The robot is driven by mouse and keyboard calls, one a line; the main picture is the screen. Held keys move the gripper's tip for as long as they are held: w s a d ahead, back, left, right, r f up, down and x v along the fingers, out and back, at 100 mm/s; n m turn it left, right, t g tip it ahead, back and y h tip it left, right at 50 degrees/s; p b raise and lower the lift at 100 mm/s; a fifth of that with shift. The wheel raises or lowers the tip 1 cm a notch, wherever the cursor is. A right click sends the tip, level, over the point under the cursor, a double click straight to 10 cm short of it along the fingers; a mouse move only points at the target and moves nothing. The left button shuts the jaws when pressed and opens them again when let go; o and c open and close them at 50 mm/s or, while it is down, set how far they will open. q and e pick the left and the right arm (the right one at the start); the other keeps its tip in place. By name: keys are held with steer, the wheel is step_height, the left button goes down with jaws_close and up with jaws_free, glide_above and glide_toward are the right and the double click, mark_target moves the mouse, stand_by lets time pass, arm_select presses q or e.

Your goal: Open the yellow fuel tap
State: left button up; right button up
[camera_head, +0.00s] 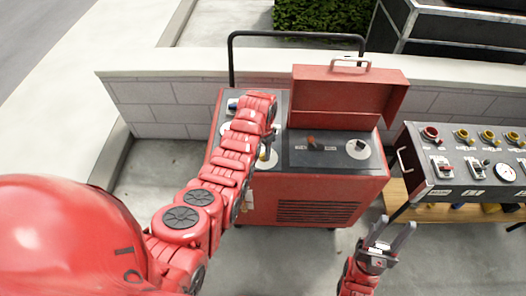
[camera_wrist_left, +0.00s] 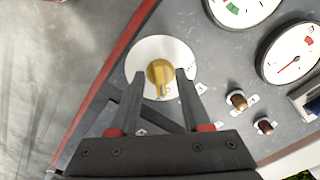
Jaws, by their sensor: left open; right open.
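The yellow fuel tap (camera_wrist_left: 160,78) is a yellow knob on a round white plate (camera_wrist_left: 140,55), near the red edge of a grey panel. In the head view a yellow knob on a white plate (camera_head: 267,160) shows at the front of the red machine (camera_head: 310,205), partly hidden by my left arm. My left gripper (camera_wrist_left: 161,72) is open, with one finger on each side of the knob in the left wrist view. I cannot tell whether the fingers touch it. My right gripper (camera_head: 394,226) is open and empty, low in front of the machine's right side.
The panel also carries gauges (camera_wrist_left: 291,53) and small brown and red knobs (camera_wrist_left: 237,99). An open red lid (camera_head: 335,100) stands at the machine's right half. A control console (camera_head: 465,165) with several knobs stands to the right. A low wall (camera_head: 150,105) runs behind.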

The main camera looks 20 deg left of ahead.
arm_select(q)
step_height(320, 180, up, 6)
steer(key=shift+w+f+b, duration=0.1)
steer(key=shift+f+b, duration=0.15)
steer(key=shift+b, duration=0.45)
step_height(320, 180, up, 3)
steer(key=shift+f+p, duration=0.1)
steer(key=shift+p, duration=0.3)
step_height(320, 180, up, 9)
steer(key=p, duration=0.9)
glide_above(263, 153)
steer(key=shift+f, duration=0.1)
